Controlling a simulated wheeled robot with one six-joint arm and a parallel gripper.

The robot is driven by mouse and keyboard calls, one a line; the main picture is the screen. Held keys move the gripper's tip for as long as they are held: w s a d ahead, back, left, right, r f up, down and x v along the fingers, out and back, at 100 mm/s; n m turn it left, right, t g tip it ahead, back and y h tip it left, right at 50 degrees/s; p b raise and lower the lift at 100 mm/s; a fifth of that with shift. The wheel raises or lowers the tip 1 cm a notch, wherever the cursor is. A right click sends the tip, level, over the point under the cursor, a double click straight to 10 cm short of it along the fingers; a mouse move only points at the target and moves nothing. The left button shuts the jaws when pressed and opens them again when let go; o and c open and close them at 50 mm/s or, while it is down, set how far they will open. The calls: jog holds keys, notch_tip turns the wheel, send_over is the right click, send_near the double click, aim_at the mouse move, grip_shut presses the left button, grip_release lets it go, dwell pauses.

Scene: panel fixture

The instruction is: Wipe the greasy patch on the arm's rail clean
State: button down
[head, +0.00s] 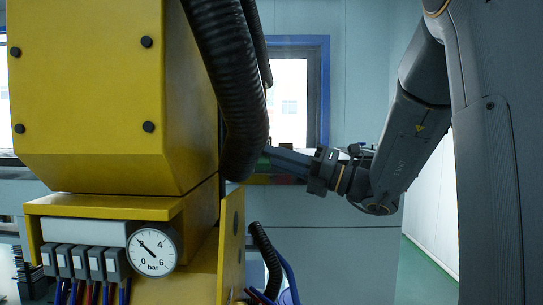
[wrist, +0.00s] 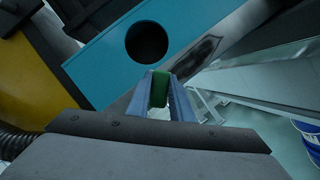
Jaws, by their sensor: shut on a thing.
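The greasy patch (wrist: 197,57) is a dark smear on the grey metal rail (wrist: 238,27), which runs diagonally beside a teal panel in the wrist view. My gripper (wrist: 170,92) is shut on a green pad (wrist: 159,88), just below and left of the patch in that view. The pad looks apart from the smear; whether it touches the rail I cannot tell. In the head view my gripper (head: 283,160) points left, its tip and the green pad (head: 264,159) partly hidden behind a black hose. The patch is not visible there.
The teal panel (wrist: 110,62) has a round dark hole. A thick black corrugated hose (head: 232,85) hangs beside the yellow machine housing (head: 90,100), close to my gripper. A pressure gauge (head: 154,251) sits below. A pale ledge (wrist: 265,75) and floor lie to the right.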

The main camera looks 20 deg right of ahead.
jog(key=w+d+p, duration=0.2)
jog(key=w, duration=0.5)
jog(key=w+d+p, duration=0.2)
jog(key=w, duration=0.6)
jog(key=shift+d+p, duration=0.35)
jog(key=shift+p, duration=0.05)
dwell(0.8)
jog(key=shift+s+p, duration=0.1)
jog(key=shift+p, duration=0.25)
jog(key=shift+s+a+p, duration=0.9)
jog(key=shift+s+p, duration=0.1)
jog(key=shift+s, duration=1.65)
jog(key=shift+s+a+p, duration=0.85)
jog(key=shift+s+p, duration=0.1)
jog(key=shift+s, duration=1.7)
jog(key=shift+s+a+p, duration=0.9)
jog(key=shift+s+p, duration=0.1)
jog(key=shift+s, duration=1.65)
jog(key=shift+s+d, duration=0.3)
jog(key=shift+d, duration=0.65)
jog(key=shift+s+d, duration=0.3)
jog(key=shift+d, duration=0.65)
jog(key=shift+s+d, duration=0.3)
jog(key=shift+d, duration=0.65)
jog(key=shift+d, duration=0.15)
